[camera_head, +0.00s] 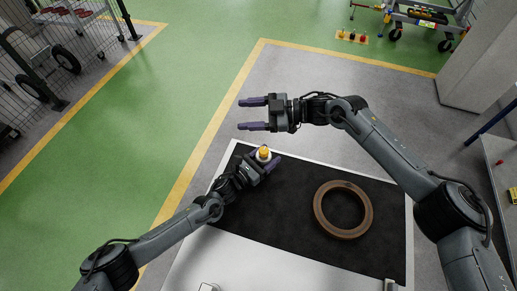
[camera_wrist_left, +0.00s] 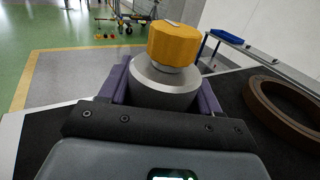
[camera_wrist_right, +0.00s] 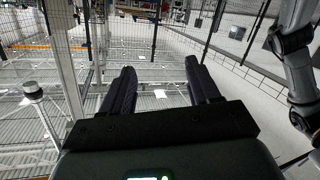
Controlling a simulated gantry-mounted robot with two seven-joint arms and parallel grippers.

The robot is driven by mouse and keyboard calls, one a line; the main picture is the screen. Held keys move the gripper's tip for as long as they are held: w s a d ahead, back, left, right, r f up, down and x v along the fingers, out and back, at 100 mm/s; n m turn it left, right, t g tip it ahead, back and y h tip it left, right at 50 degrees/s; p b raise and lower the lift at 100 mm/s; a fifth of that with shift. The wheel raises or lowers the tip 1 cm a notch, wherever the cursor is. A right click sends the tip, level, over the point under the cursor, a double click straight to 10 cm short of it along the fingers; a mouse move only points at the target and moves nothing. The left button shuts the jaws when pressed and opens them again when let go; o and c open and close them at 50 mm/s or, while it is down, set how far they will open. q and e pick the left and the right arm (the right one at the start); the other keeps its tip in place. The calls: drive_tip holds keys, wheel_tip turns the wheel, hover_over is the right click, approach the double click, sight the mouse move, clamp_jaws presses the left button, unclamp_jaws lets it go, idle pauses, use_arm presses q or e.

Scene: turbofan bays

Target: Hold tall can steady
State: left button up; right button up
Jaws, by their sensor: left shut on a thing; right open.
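The tall can has a grey metal body and an orange-yellow cap (camera_head: 263,152). In the left wrist view the can (camera_wrist_left: 162,85) stands upright between the purple fingers, which hide its lower part. My left gripper (camera_head: 265,160) is shut around the can at the top left part of the black mat. Whether the can's base touches the mat is hidden. My right gripper (camera_head: 253,113) is open and empty, above the can in the head view and past the mat's edge. The right wrist view shows its two spread fingers (camera_wrist_right: 158,88) with nothing between them.
A brown ring (camera_head: 343,209) lies on the black mat (camera_head: 290,230) of the white table, right of the can. A wheeled cart (camera_head: 425,18) stands at the top right. Wire cages (camera_head: 60,40) stand at the top left.

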drive_tip(key=w+d+f+m+t+y, duration=0.1)
drive_tip(key=d+f+m+y, duration=0.15)
drive_tip(key=d+f, duration=0.45)
drive_tip(key=m+t+h, duration=0.1)
drive_tip(key=m+t, duration=0.1)
drive_tip(key=m, duration=0.1)
approach(258, 154)
drive_tip(key=a+r, duration=0.3)
drive_tip(key=shift+w+a+f, duration=0.1)
drive_tip(key=shift+w+a, duration=0.25)
drive_tip(key=shift+a, duration=0.75)
drive_tip(key=shift+w+a+f, duration=0.1)
drive_tip(key=shift+w+a, duration=0.2)
drive_tip(key=shift+a, duration=0.85)
drive_tip(key=shift+w+a, duration=0.35)
drive_tip(key=shift+a, duration=0.75)
drive_tip(key=c, duration=1)
